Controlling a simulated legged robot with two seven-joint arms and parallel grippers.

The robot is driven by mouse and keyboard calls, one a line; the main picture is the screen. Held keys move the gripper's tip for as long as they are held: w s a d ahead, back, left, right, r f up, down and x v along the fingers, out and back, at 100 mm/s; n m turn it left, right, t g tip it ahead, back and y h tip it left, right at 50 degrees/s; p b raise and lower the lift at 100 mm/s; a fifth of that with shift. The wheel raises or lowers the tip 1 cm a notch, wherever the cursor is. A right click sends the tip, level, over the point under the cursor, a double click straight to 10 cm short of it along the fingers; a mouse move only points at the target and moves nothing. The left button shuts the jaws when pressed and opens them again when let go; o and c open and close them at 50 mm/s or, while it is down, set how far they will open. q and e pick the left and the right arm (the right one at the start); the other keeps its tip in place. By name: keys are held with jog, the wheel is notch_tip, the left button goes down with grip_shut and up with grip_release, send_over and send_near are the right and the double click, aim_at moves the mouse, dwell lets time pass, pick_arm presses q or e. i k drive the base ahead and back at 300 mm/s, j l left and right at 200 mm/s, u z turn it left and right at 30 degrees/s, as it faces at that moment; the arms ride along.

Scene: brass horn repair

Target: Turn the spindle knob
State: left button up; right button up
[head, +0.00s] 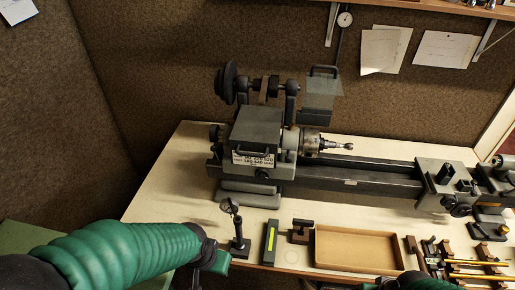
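A small grey lathe (350,180) stands on the pale bench. Its box-shaped headstock (252,130) carries a label, with a chuck (310,141) on its right. A dark round knob or handwheel (214,132) sits at the headstock's left end, and a larger black pulley wheel (228,82) is above it. I cannot tell for certain which is the spindle knob. My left arm comes in from the lower left; its dark end (208,252) is at the bench's front edge, below and apart from the lathe. Its fingertips are not clear.
A dial gauge on a stand (238,232), a green block with a yellow strip (270,243) and a shallow brown tray (357,248) lie in front of the lathe. Several tools (460,262) lie at the right. The bench left of the headstock is clear.

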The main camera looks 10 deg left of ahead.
aim_at(261, 174)
jog(key=i+l+u, duration=0.25)
jog(key=u, duration=0.15)
jog(key=i+l+u, duration=0.2)
jog(key=u, duration=0.2)
jog(key=l, duration=0.1)
